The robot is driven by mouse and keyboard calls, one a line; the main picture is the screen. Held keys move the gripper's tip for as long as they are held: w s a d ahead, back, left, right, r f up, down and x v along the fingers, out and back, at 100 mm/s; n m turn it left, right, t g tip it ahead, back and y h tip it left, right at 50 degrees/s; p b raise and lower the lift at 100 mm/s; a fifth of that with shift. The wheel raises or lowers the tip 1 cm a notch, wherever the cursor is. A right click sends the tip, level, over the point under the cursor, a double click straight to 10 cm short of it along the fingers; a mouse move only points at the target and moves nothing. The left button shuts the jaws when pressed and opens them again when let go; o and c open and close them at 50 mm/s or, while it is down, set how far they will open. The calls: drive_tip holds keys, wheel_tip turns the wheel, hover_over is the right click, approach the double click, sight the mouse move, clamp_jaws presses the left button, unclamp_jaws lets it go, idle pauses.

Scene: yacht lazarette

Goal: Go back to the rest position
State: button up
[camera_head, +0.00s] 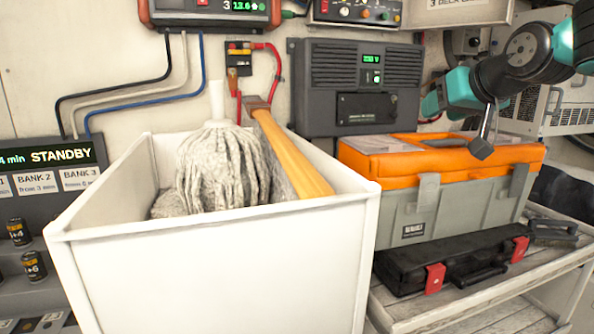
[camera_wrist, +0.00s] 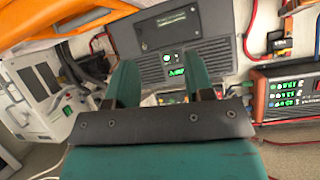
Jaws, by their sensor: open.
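My gripper (camera_wrist: 163,84) is open, with its two teal fingers apart and nothing between them in the wrist view. In the head view my teal and black arm reaches in from the upper right, above the toolbox. The orange and grey toolbox (camera_head: 440,200) stands shut on the slatted bench, and its orange edge also shows at the top left of the wrist view (camera_wrist: 60,25).
A white open bin (camera_head: 215,265) holds a mop (camera_head: 222,170) and a wooden-handled tool (camera_head: 290,150). A black case (camera_head: 450,255) with red latches and a brush (camera_head: 553,231) lie on the bench (camera_head: 480,300). A battery panel (camera_head: 50,180) with STANDBY is at left.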

drive_tip(key=s+d+f+m+g+h, duration=0.1)
drive_tip(key=s+f+g, duration=0.4)
drive_tip(key=s+f, duration=0.75)
drive_tip(key=s+d+f+g+h, duration=0.2)
drive_tip(key=s+f+g, duration=0.2)
drive_tip(key=s+f, duration=0.8)
drive_tip(key=s+a+r+n+g+y, duration=0.1)
drive_tip(key=s+a+r+n+y, duration=0.1)
drive_tip(key=a, duration=0.5)
drive_tip(key=s+a+r+n+g+y, duration=0.2)
drive_tip(key=s+a+n, duration=0.3)
drive_tip(key=s+a, duration=0.1)
drive_tip(key=shift+a+r, duration=0.35)
drive_tip(key=shift+a, duration=0.4)
